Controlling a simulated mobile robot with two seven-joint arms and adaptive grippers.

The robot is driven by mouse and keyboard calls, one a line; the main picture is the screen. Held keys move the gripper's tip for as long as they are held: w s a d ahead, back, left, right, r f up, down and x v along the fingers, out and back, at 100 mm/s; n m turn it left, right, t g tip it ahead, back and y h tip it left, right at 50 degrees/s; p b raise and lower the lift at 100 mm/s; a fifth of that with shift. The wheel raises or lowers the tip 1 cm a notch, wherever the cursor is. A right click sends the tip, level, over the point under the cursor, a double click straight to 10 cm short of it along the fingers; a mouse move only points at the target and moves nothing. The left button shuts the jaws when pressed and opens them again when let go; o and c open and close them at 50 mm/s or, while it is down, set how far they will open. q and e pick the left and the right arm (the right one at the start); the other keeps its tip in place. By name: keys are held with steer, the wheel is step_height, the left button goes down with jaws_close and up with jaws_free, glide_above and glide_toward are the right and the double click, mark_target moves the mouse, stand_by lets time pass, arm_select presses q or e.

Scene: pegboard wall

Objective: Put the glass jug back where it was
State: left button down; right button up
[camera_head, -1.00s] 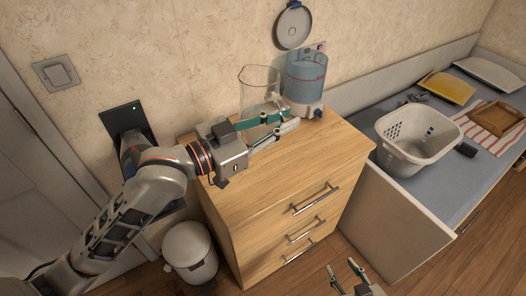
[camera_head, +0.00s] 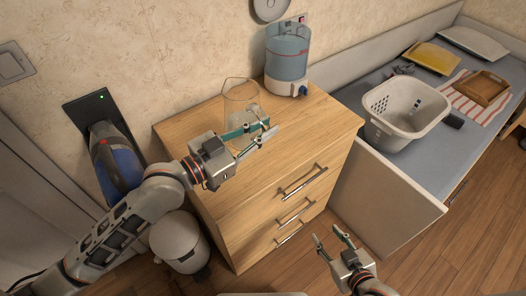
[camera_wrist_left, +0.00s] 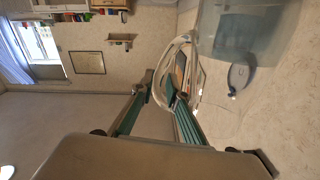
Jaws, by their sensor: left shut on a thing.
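The clear glass jug (camera_head: 241,92) is over the wooden chest of drawers, left of and in front of the blue water dispenser (camera_head: 288,62). My left gripper (camera_head: 268,128) is shut on the jug, with its teal-lined fingers at the jug's near side. In the left wrist view the jug (camera_wrist_left: 188,45) shows between and beyond the fingertips (camera_wrist_left: 160,90). I cannot tell whether its base touches the top or is slightly above it. My right gripper (camera_head: 330,236) is open and empty, low in front of the drawers.
The chest top (camera_head: 320,112) is clear at the front right. A white basket (camera_head: 405,112) stands on the bench at right, with a wooden tray (camera_head: 482,88) and yellow item (camera_head: 432,56) behind. A blue handheld vacuum (camera_head: 118,165) and white bin (camera_head: 178,243) are at left.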

arm_select(q)
steer(key=shift+f+b, duration=0.4)
steer(key=shift+f, duration=1.5)
steer(key=shift+w+f+b, duration=0.1)
steer(key=shift+f+b, duration=0.45)
steer(key=shift+f, duration=1.15)
arm_select(e)
steer(key=shift+s+d+f, duration=0.1)
steer(key=shift+f, duration=0.65)
steer(key=shift+s+d+f, duration=0.1)
steer(key=shift+f, duration=0.65)
arm_select(q)
steer(key=shift+f, duration=0.2)
steer(key=c, duration=2)
jaws_free()
steer(key=shift+f, duration=0.15)
steer(key=shift+o, duration=0.2)
arm_select(e)
steer(key=shift+r, duration=0.1)
arm_select(q)
steer(key=v, duration=1.2)
steer(key=shift+b, duration=0.45)
arm_select(e)
steer(key=shift+s+f, duration=0.1)
steer(key=shift+f, duration=0.55)
